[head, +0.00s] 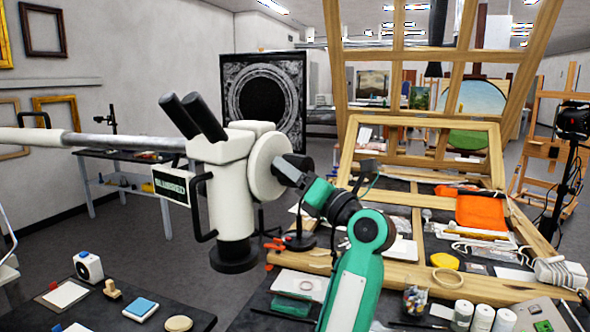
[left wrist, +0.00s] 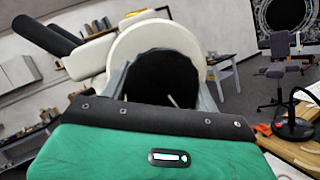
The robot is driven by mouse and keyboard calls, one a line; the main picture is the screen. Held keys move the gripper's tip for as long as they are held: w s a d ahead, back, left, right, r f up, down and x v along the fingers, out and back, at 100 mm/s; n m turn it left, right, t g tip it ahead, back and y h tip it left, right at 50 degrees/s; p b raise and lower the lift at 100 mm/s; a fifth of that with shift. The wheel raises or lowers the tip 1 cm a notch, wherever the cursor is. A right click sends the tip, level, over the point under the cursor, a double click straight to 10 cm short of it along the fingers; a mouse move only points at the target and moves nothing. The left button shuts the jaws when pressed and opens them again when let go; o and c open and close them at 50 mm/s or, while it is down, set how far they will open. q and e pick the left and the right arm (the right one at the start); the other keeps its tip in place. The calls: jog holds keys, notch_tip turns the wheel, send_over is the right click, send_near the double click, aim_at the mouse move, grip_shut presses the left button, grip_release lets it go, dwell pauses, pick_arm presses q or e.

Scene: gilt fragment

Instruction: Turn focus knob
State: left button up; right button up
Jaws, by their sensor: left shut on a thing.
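The microscope (head: 233,200) is white, with two black eyepieces (head: 195,115) and a black lens end, and hangs from a long boom. Its focus knob (head: 262,165) is a thick white disc on the right side of the head. In the left wrist view the knob (left wrist: 158,36) shows as a white rim around a dark round middle. My left gripper (head: 284,170) is at the knob, shut on it, with its grey fingers on either side of the dark middle. The fingertips' contact is partly hidden. My right gripper is not in view.
A wooden easel frame (head: 420,128) leans over the cluttered worktable at right, with an orange cloth (head: 481,212) and white jars (head: 481,318). A black lamp base (head: 300,241) stands beneath the arm. A dark table with small items (head: 140,308) lies at lower left.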

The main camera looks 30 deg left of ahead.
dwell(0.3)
pick_arm(q)
jog(key=o, duration=1)
jog(key=shift+f, duration=0.1)
